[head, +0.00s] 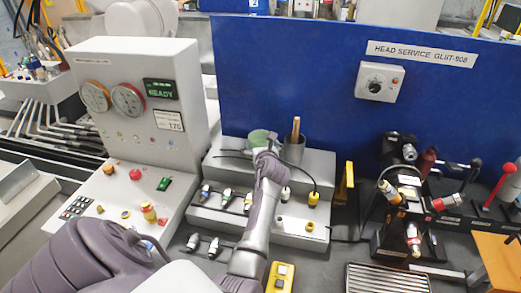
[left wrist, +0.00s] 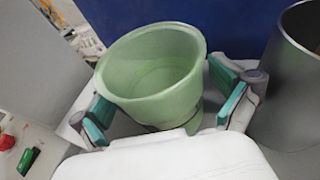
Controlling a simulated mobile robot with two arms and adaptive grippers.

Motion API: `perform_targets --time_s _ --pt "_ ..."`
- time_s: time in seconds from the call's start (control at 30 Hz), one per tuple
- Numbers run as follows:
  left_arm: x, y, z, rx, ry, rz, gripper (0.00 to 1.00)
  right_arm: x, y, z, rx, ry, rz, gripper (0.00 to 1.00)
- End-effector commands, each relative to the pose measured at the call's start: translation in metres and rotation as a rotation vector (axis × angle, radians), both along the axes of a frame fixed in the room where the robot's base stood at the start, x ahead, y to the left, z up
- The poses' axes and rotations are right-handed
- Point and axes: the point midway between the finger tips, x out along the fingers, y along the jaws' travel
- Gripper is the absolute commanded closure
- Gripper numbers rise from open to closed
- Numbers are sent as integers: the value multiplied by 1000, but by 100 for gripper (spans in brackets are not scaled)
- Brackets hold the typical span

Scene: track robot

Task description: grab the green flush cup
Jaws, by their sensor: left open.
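The green flush cup (head: 258,137) stands upright at the back of the grey stepped stand, partly hidden by my left gripper (head: 267,154) in the head view. In the left wrist view the cup (left wrist: 155,80) is large, its round mouth open and its inside empty. My left gripper (left wrist: 165,110) is open, with one teal-padded finger on each side of the cup's lower part. A small gap shows at the left finger; I cannot tell if the right finger touches the cup. My right gripper is not in view.
A grey metal cup (head: 294,149) holding a wooden handle stands close to the right of the green cup; it also shows in the left wrist view (left wrist: 288,85). A blue panel (head: 300,80) rises behind. The gauge console (head: 135,100) stands left. Connectors line the stepped stand (head: 310,167).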

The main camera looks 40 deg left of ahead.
Motion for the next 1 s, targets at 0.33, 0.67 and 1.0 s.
perform_targets --time_s 0.33,0.67,1.0 --pt "0 -1 0 1 1 0 42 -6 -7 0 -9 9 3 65" --pt "0 0 0 1 1 0 62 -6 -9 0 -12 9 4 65" --pt "0 0 51 6 -5 0 62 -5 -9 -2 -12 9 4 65"
